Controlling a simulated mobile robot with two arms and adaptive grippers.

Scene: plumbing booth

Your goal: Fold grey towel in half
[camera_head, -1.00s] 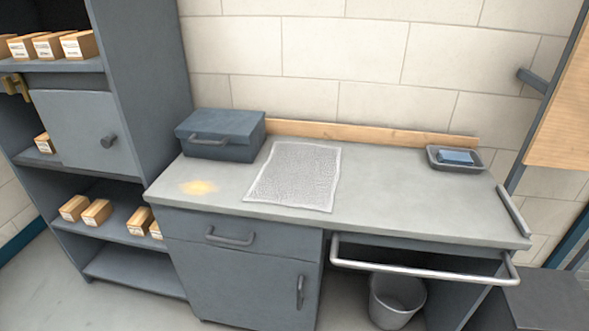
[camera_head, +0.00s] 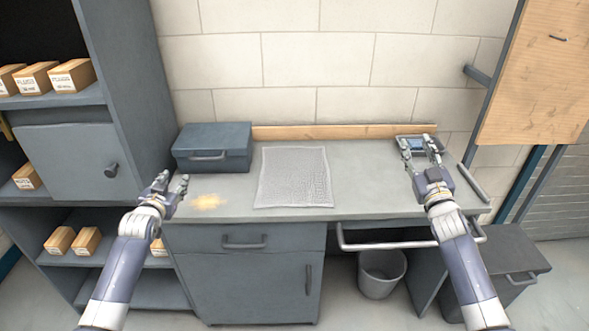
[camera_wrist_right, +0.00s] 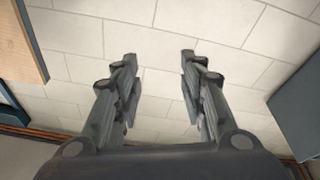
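The grey towel (camera_head: 293,178) lies flat and spread out on the workbench top, near its middle, in the head view. My left gripper (camera_head: 173,183) is open and empty, left of the towel near the bench's left front edge. My right gripper (camera_head: 420,145) is open and empty, right of the towel and in front of the small tray. In the right wrist view the right gripper's fingers (camera_wrist_right: 158,62) are wide apart with only wall between them. The towel does not show in that view.
A blue-grey toolbox (camera_head: 213,147) stands at the back left of the workbench (camera_head: 362,185). A yellowish stain (camera_head: 208,202) marks the top. A small tray (camera_head: 400,141) at the back right is partly hidden. A metal rail (camera_head: 385,245) juts from the front, above a bin (camera_head: 381,273).

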